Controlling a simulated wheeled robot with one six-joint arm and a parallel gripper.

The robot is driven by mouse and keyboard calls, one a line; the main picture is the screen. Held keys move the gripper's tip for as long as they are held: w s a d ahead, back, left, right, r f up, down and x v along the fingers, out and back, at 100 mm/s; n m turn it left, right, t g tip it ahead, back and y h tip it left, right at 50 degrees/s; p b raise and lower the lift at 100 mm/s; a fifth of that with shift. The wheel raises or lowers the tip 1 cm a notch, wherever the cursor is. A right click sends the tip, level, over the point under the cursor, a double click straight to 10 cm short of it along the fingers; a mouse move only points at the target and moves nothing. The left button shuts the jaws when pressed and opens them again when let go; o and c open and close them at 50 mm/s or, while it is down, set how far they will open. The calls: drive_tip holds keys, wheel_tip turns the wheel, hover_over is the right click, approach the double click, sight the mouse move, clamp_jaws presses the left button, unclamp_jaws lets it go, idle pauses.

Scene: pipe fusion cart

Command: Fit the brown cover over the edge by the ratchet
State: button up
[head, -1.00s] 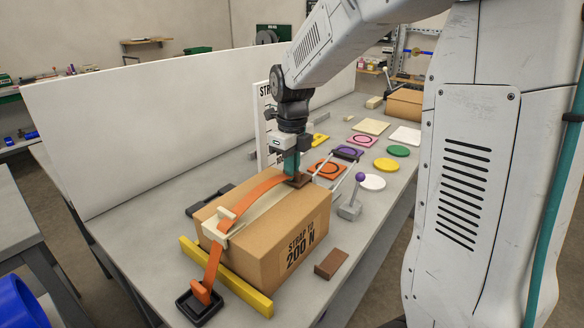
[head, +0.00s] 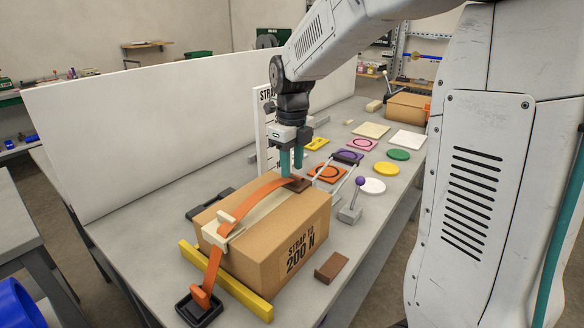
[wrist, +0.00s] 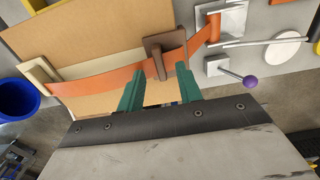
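The brown cover (head: 297,184) sits at the box's far top edge, on the ratchet side, where the orange strap (head: 232,206) crosses. In the wrist view the cover (wrist: 163,43) lies across the strap, its narrow stem pointing toward my fingers. My gripper (head: 291,162) is just above it; its two teal fingers are apart, one on each side of the stem (wrist: 160,86). I cannot tell if they touch it. Exactly how the cover seats on the edge is unclear.
The cardboard box (head: 262,240) has a cream protector (head: 216,232) at its near edge. A second brown piece (head: 331,267) lies on the table to its right. A yellow bar (head: 228,282) runs along the front. A white panel (head: 170,125) stands behind; coloured pads lie farther back.

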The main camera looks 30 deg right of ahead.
drive_tip(key=shift+r, duration=1.2)
wheel_tip(320, 180, up, 8)
drive_tip(key=s+a+f+n, duration=0.2)
drive_tip(key=s+n, duration=0.7)
drive_tip(key=n, duration=0.1)
drive_tip(key=s+a+f+n+t, duration=0.1)
drive_tip(key=s+a+f+n, duration=0.1)
drive_tip(key=s+n, duration=0.7)
drive_tip(key=s+a+f+n, duration=0.2)
drive_tip(key=s+f+n, duration=0.1)
drive_tip(key=s+n, duration=0.6)
drive_tip(key=n, duration=0.3)
drive_tip(key=shift+a+f, duration=0.25)
drive_tip(key=shift+a, duration=0.1)
